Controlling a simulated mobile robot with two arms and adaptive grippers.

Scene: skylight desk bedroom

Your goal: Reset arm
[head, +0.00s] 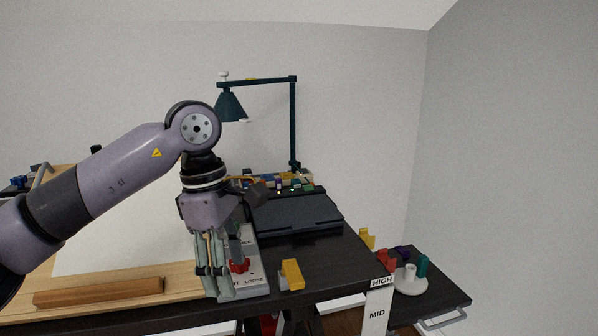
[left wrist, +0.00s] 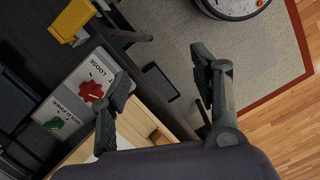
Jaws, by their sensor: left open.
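My left gripper (head: 219,283) comes in from the left in the head view, with its fingers pointing down at the desk's front edge. In the left wrist view its two fingers (left wrist: 165,75) are spread wide, with nothing between them. The red knob also shows in the head view (head: 239,266), just right of the fingers. My right gripper is not in view.
A yellow block (head: 291,274) lies right of the gripper. A dark flat device (head: 295,213) and a desk lamp (head: 293,120) stand behind. A wooden bar (head: 98,291) lies at left. A labelled post (head: 378,310) and small coloured pieces are at right. Below is a rug (left wrist: 265,60).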

